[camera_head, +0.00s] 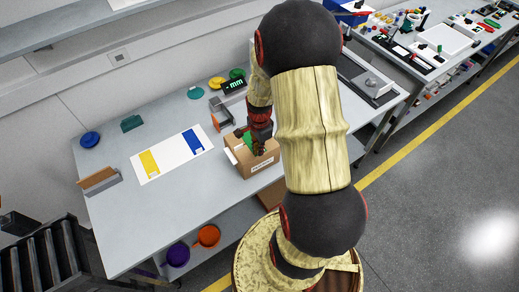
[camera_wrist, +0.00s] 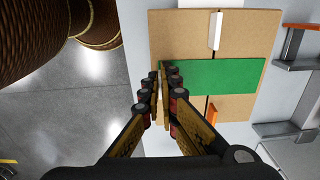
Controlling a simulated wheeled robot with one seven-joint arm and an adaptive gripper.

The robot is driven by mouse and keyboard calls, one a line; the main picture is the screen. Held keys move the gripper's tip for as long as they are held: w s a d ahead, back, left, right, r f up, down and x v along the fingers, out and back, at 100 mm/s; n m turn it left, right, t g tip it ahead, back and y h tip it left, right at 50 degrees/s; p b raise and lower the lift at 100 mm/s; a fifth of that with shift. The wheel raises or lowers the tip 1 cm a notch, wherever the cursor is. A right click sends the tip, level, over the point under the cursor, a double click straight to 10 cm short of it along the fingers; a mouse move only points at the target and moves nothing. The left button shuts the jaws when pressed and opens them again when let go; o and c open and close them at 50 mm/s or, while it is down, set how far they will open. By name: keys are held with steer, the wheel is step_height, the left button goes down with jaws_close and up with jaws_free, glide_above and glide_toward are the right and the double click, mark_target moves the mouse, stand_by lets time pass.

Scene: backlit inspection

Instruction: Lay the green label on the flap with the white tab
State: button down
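A brown cardboard box (camera_head: 240,160) stands near the front edge of the table, under my gripper (camera_head: 260,147). In the wrist view its top shows two flaps meeting at a dark seam. A white tab (camera_wrist: 216,30) stands at the upper part of the picture and an orange tab (camera_wrist: 212,114) at the lower part. The green label (camera_wrist: 222,77) lies across the view between the two tabs and hides part of the seam. My gripper (camera_wrist: 163,78) has its fingertips close together at the label's left end and appears shut on it. I cannot tell whether the label touches the box.
Left of the box lies a white sheet (camera_head: 172,155) with a yellow and a blue patch. A grey bracket stand (camera_head: 218,113) is just behind the box, and a small display (camera_head: 235,85) stands beyond it. A brown-topped holder (camera_head: 98,180) stands at the table's left.

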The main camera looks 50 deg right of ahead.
steer(key=c, duration=2.5)
jaws_free()
steer(key=o, duration=0.4)
steer(key=shift+o, duration=0.7)
steer(key=shift+r, duration=0.15)
step_height(320, 180, up, 12)
